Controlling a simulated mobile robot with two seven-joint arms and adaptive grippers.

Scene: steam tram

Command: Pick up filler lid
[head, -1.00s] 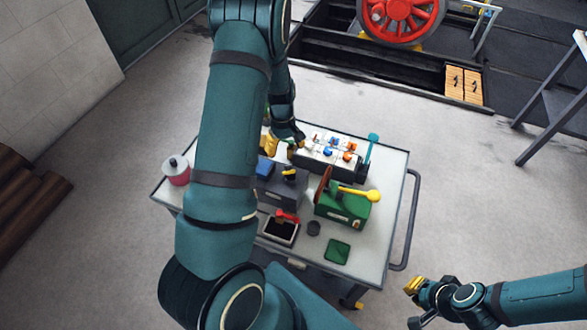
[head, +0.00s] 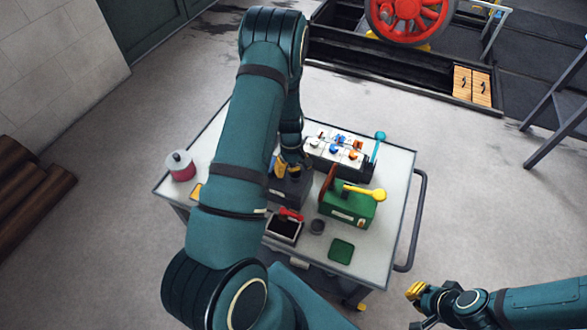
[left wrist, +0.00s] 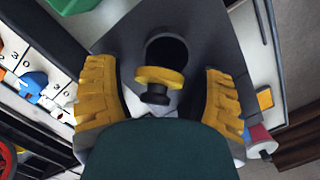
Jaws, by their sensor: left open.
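The filler lid (left wrist: 158,82), a yellow disc with a black knob, sits on a dark grey box (left wrist: 125,35) beside a round dark opening (left wrist: 167,50). I cannot tell whether the lid touches the opening's rim. My left gripper (left wrist: 161,98) is open, with one yellow finger on each side of the lid and a gap to both. In the head view my left gripper (head: 289,168) is over the grey box (head: 288,192) and hides the lid. My right gripper (head: 416,291) is empty, off the trolley at the lower right; its finger opening is unclear.

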